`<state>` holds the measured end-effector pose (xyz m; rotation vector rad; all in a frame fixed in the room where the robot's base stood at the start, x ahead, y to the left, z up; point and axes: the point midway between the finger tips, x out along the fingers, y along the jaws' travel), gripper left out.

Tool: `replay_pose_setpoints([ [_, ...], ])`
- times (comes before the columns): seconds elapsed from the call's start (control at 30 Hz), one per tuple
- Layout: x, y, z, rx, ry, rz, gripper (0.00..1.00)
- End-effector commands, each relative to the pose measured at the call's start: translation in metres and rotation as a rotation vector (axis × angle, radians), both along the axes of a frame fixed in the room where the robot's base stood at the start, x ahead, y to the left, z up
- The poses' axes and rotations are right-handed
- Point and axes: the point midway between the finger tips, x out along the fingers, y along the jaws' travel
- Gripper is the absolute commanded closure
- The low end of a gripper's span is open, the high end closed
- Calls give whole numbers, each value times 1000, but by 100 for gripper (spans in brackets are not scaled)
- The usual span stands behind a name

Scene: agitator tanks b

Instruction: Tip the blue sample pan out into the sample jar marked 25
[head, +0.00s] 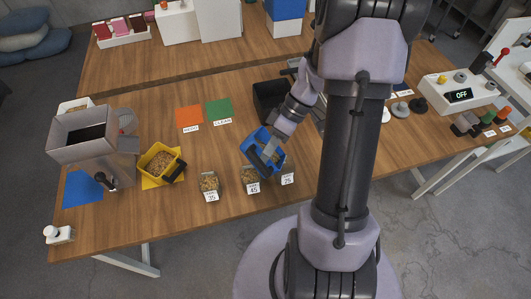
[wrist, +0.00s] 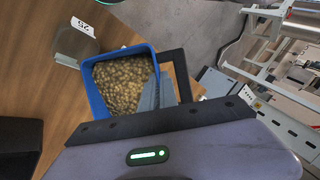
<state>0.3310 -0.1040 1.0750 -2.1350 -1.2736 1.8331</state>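The blue sample pan (head: 250,142) hangs above the table's front part, behind the small jars in the head view. My gripper (head: 271,149) is shut on its black handle. In the wrist view the blue pan (wrist: 95,99) is full of brownish pellets, and my grey fingers (wrist: 160,94) grip the handle side. The sample jar marked 25 (head: 288,177) stands at the right of a row of three jars; the pan is just left of and behind it. In the wrist view this jar (wrist: 73,44) lies beyond the pan's upper left corner and looks empty.
Jars marked 45 (head: 251,182) and 35 (head: 209,187) hold pellets. A yellow pan (head: 161,163) of pellets sits on a yellow mat to the left. A black bin (head: 269,96) stands behind the blue pan. Orange (head: 189,116) and green (head: 219,111) mats lie farther back.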

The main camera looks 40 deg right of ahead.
Motion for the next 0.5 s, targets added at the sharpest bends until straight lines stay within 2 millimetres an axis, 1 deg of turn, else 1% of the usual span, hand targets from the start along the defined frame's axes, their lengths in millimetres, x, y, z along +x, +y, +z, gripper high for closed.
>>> replay_pose_setpoints([
  [0.3,-3,-8,2,83,-29,-2,100],
  [0.5,-3,-8,2,94,-35,0,100],
])
